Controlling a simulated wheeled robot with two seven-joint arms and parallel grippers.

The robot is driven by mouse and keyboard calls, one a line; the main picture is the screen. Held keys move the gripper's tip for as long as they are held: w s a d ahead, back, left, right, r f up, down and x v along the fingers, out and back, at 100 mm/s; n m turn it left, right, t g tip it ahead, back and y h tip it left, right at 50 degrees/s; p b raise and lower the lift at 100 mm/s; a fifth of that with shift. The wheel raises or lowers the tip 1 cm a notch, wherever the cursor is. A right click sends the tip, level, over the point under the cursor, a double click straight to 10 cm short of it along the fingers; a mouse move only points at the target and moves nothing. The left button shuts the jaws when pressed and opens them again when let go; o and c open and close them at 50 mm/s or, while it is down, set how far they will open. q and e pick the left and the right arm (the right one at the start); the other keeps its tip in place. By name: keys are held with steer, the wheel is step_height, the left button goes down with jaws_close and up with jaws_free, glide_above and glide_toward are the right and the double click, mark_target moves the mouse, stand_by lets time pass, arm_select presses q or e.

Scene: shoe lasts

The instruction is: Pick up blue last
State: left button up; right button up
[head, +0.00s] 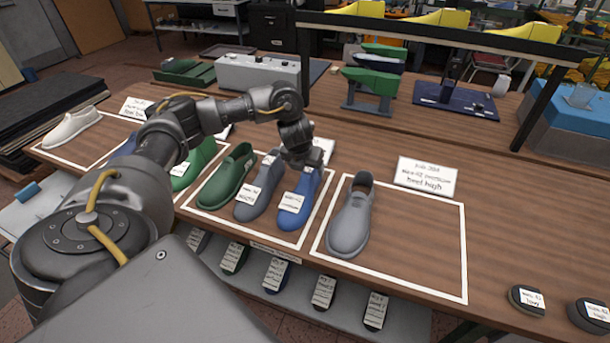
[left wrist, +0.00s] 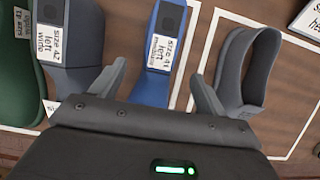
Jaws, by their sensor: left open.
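The blue last (head: 300,200) stands on the table in the middle white-outlined area, a white label on it. It also shows in the left wrist view (left wrist: 152,88), between the fingers of my left gripper (left wrist: 158,85). In the head view my left gripper (head: 306,160) is over the far end of the blue last. It is open, one finger on each side; I cannot tell whether either touches the last. Another blue last (head: 122,148) is mostly hidden behind my left arm. My right gripper is not in view.
A grey-blue last (head: 258,192) and a green last (head: 228,176) stand close left of the blue last. A grey shoe (head: 351,218) stands to its right in another outlined area. A sign (head: 426,176) stands behind that area. The table at right is mostly clear.

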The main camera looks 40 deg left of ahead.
mark_target(307, 171)
arm_select(q)
steer(key=shift+w+f, duration=0.25)
steer(key=shift+f, duration=0.2)
steer(key=shift+w+f+p, duration=0.1)
steer(key=shift+f+p, duration=0.15)
steer(key=shift+p, duration=0.1)
steer(key=x, duration=0.2)
steer(key=p+x, duration=0.1)
steer(key=shift+w+a+f, duration=0.1)
steer(key=shift+a+f, duration=0.15)
steer(key=shift+f, duration=0.1)
steer(key=shift+w+f, duration=0.15)
steer(key=shift+f, duration=0.25)
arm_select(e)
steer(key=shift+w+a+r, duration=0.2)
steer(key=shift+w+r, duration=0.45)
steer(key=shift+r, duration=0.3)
arm_select(q)
steer(key=shift+r, duration=0.1)
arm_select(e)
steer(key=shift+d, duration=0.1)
